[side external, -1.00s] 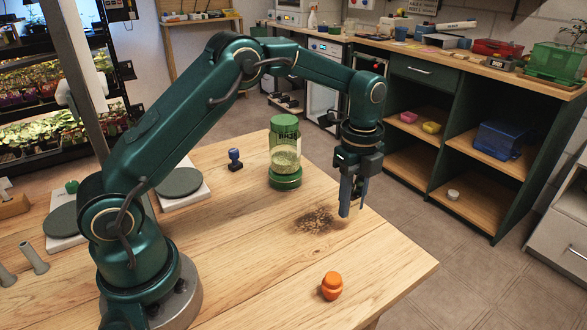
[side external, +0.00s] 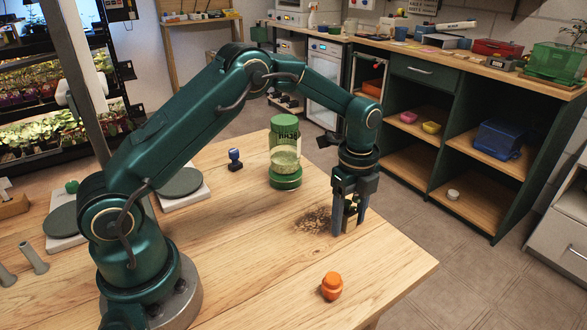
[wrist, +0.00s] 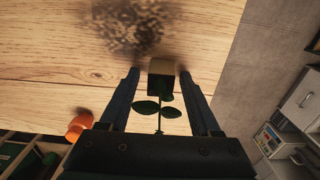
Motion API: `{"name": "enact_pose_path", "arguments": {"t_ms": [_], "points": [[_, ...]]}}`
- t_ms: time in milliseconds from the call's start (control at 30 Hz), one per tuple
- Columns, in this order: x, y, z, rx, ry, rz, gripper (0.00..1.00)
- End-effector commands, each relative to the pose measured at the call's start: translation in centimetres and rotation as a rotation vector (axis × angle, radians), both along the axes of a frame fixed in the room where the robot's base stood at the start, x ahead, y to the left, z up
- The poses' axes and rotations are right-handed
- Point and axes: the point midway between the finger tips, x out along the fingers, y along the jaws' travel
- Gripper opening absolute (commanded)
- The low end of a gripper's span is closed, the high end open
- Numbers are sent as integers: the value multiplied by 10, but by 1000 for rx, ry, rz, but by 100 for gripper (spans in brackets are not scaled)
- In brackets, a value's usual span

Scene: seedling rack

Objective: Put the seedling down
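The seedling is a small brown soil block (wrist: 160,68) with green leaves (wrist: 147,108) on a thin stem. In the wrist view it is between the two fingers of my gripper (wrist: 158,76), with a narrow gap on each side, so the gripper looks open around it. In the side view the block (side external: 350,224) shows between the fingertips (side external: 348,228), low over the wooden table (side external: 250,255). It looks upright and on or very near the tabletop; exact contact cannot be told.
A dark soil patch (side external: 313,220) lies just left of the gripper. An orange knobbed object (side external: 332,286) stands nearer the front, a green-lidded jar (side external: 285,155) behind, and a blue stamp-like object (side external: 235,159) beyond it. The table's right edge is close; the front middle is clear.

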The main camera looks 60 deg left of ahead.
Motion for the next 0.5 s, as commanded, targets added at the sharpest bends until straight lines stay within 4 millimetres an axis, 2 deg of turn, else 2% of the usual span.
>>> {"name": "enact_pose_path", "arguments": {"t_ms": [133, 267, 500], "points": [[0, 0, 3, 0, -1, 0, 64], [1, 0, 17, 0, -4, 0, 64], [2, 0, 69, 0, -9, 0, 64]]}}
